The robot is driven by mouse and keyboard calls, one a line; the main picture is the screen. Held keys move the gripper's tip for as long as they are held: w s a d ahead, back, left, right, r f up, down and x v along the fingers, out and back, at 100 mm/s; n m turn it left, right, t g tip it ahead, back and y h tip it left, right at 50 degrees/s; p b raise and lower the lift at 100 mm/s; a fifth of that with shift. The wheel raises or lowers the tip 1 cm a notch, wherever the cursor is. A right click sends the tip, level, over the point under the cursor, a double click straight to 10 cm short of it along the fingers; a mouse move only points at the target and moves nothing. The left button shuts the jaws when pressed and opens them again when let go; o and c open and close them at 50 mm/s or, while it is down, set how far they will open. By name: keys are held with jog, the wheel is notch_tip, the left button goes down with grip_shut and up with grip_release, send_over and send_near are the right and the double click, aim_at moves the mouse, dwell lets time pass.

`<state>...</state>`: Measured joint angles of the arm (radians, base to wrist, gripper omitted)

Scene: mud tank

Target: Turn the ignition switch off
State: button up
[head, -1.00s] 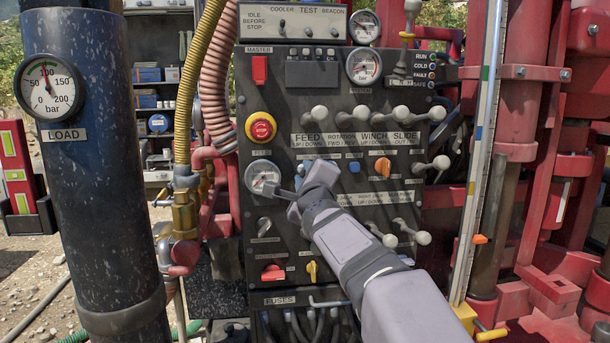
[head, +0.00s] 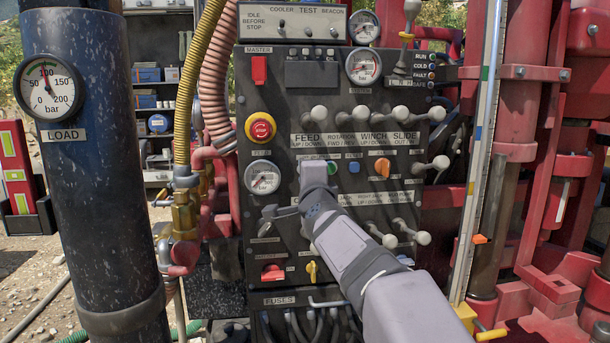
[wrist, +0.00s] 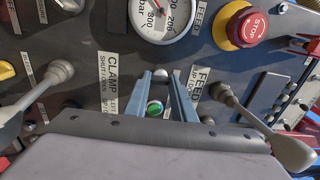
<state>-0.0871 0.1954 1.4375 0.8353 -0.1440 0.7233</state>
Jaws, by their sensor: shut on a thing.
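A metal switch (head: 265,229) that looks like the ignition switch sits below the feed gauge in the head view; its label is too blurred to read. A metal knob (wrist: 70,4), probably the same switch, is cut by the top edge in the wrist view. I cannot tell what that is. The switch's exact setting is unclear.
The feed gauge (head: 262,178) and red stop button (head: 260,127) are above. A red switch (head: 273,272) and yellow switch (head: 311,271) are below. Ball-ended levers flank my fingers, including the feed lever (wrist: 221,91). Hoses (head: 202,80) run along the panel's left side.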

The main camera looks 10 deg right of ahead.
jog(key=o, duration=1)
jog(key=s+b, duration=0.1)
jog(key=s, duration=0.6)
jog(key=shift+s+f, duration=0.1)
jog(key=shift+s, duration=0.1)
